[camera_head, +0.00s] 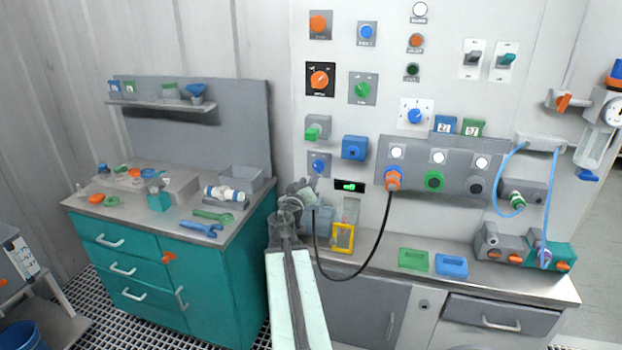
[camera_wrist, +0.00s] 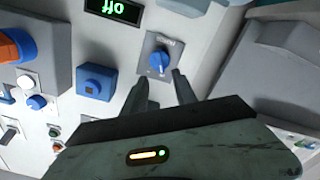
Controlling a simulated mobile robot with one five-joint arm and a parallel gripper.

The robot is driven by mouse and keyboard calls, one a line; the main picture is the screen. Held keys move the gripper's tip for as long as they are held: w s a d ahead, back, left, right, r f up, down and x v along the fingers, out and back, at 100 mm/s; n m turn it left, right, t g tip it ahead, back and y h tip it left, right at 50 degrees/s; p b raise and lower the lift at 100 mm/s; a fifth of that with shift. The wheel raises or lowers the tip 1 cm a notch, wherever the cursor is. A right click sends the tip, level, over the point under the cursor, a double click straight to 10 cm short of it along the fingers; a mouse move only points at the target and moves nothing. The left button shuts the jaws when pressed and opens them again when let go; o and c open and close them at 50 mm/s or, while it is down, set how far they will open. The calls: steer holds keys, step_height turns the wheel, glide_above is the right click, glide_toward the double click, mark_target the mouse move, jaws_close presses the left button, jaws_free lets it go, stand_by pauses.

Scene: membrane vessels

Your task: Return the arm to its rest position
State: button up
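My arm reaches up from the bottom middle of the head view, and my gripper (camera_head: 300,188) is close to the wall panel. In the wrist view the two dark fingers of my gripper (camera_wrist: 164,82) stand apart with nothing seen between them. A blue knob on a grey plate (camera_wrist: 160,63) lies just beyond the fingertips, and I cannot tell whether they touch it. The same knob (camera_head: 318,166) shows in the head view just above and right of my gripper.
A green-lit display (camera_head: 349,186) and a blue square button (camera_head: 354,148) are close by on the wall. A black cable (camera_head: 376,250) hangs in a loop right of my arm. The teal cabinet (camera_head: 165,275) stands left, the grey counter (camera_head: 490,275) right.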

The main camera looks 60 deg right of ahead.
stand_by(0.3)
steer(key=w+a+r+n+t+y+p, duration=0.1)
steer(key=w+a+n+t+y+p, duration=0.3)
steer(key=w+a, duration=1.4)
steer(key=w+a+f+m+y, duration=0.1)
steer(key=w+a+f, duration=0.1)
steer(key=a, duration=0.5)
steer(key=w+a+f+m+y, duration=0.1)
steer(key=w+a+f, duration=0.1)
steer(key=a, duration=0.4)
steer(key=s+a+f+n+g+y, duration=0.1)
steer(key=a+f+g+y, duration=0.15)
steer(key=a+f, duration=0.45)
steer(key=s+a+f+g+y, duration=0.2)
steer(key=a+f+y, duration=0.15)
steer(key=a, duration=0.85)
steer(key=s+a+f+n+g+y, duration=0.5)
steer(key=s+a, duration=0.5)
steer(key=a, duration=0.1)
steer(key=shift+s+f+p, duration=0.15)
steer(key=shift+f+p, duration=0.15)
steer(key=shift+p, duration=0.05)
